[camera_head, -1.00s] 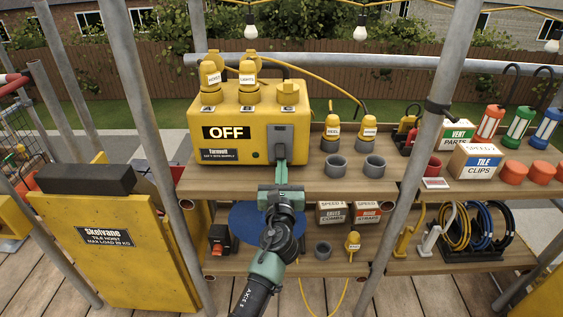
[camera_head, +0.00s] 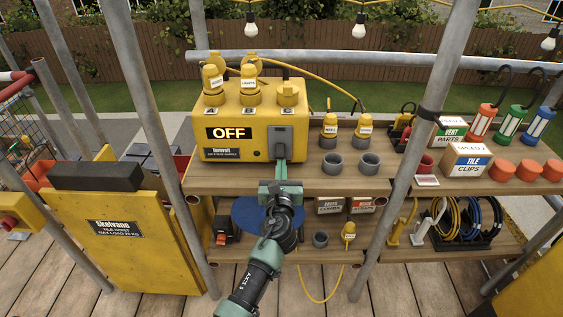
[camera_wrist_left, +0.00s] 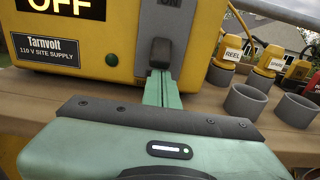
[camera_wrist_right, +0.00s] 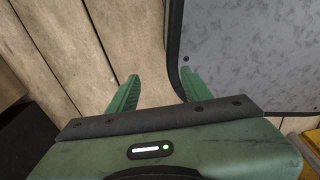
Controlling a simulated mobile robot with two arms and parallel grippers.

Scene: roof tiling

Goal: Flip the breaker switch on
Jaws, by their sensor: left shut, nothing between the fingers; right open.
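The yellow supply box (camera_head: 212,150) stands on the upper shelf, and its display reads OFF (camera_head: 228,133). The breaker switch is a dark lever (camera_wrist_left: 160,52) on a grey plate (camera_head: 282,136) at the box's right front, below the letters ON in the left wrist view. My left gripper (camera_head: 281,170) is shut and empty. Its fingertips (camera_wrist_left: 159,78) are just under the lever; I cannot tell whether they touch it. My right gripper (camera_wrist_right: 160,88) is open and empty, over wooden boards beside a grey panel; it does not show in the head view.
Yellow plugs and grey sockets (camera_head: 370,163) stand right of the box. A tile clips carton (camera_head: 467,162) and orange caps (camera_head: 503,171) are farther right. Scaffold poles (camera_head: 412,140) rise on both sides. A yellow hoist panel (camera_head: 130,250) stands at left.

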